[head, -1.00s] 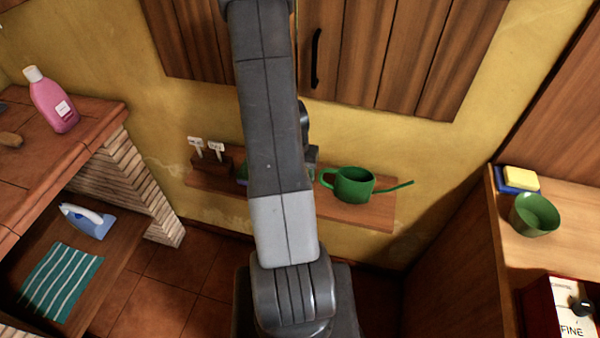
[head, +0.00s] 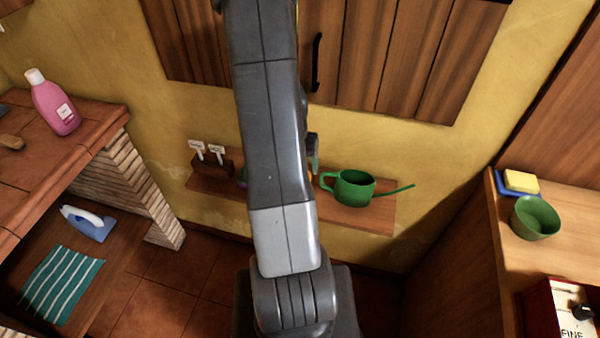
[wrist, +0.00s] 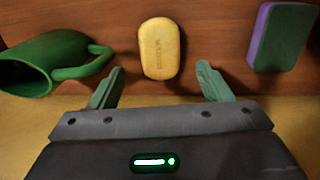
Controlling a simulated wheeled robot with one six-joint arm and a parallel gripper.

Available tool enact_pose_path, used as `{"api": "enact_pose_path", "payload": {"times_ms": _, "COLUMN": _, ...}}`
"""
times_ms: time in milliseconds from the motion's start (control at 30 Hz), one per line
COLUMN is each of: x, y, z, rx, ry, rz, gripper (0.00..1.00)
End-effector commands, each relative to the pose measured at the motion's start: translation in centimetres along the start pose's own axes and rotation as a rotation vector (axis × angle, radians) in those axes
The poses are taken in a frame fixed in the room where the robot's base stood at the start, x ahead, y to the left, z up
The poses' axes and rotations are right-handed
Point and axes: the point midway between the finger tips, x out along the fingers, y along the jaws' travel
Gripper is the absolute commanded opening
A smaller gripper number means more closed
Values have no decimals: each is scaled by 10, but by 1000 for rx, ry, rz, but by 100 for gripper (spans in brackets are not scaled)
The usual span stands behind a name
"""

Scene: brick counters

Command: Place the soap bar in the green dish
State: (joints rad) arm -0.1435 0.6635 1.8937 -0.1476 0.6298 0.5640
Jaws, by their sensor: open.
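A pale yellow soap bar (wrist: 160,48) with faint lettering lies on the wooden shelf in the wrist view. My gripper (wrist: 158,80) is open and empty, its two fingers spread wide. The soap shows just beyond the fingertips, roughly centred between them, and not gripped. In the head view my arm hides the soap and most of the gripper. A green round dish (head: 536,219), shaped like a bowl, stands on the right-hand wooden counter and looks empty.
A green watering can (head: 352,188) stands on the shelf; it shows left of the soap in the wrist view (wrist: 45,62). A green-and-purple sponge (wrist: 282,38) lies on the other side. Yellow and blue sponges (head: 521,181) lie behind the dish; a red-and-white box (head: 562,308) is in front.

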Motion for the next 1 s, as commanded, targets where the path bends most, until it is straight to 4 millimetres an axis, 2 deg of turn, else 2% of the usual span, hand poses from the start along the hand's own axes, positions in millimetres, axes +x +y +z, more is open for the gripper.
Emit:
{"api": "enact_pose_path", "payload": {"times_ms": 33, "x": -11, "y": 0, "z": -1, "rx": 0, "ry": 5, "rz": -3, "gripper": 72}}
{"api": "enact_pose_path", "payload": {"times_ms": 200, "x": -40, "y": 0, "z": 0, "rx": 0, "ry": 3, "rz": -1, "gripper": 72}}
{"api": "enact_pose_path", "payload": {"times_ms": 367, "x": -58, "y": 0, "z": 0, "rx": 0, "ry": 2, "rz": -1, "gripper": 72}}
{"api": "enact_pose_path", "payload": {"times_ms": 433, "x": -63, "y": -1, "z": -1, "rx": -1, "ry": 1, "rz": -1, "gripper": 76}}
{"api": "enact_pose_path", "payload": {"times_ms": 567, "x": -83, "y": -10, "z": -6, "rx": -6, "ry": 1, "rz": -1, "gripper": 76}}
{"api": "enact_pose_path", "payload": {"times_ms": 733, "x": -63, "y": -8, "z": -5, "rx": -5, "ry": -5, "rz": 3, "gripper": 76}}
{"api": "enact_pose_path", "payload": {"times_ms": 1000, "x": -14, "y": -8, "z": -5, "rx": -4, "ry": -5, "rz": 3, "gripper": 76}}
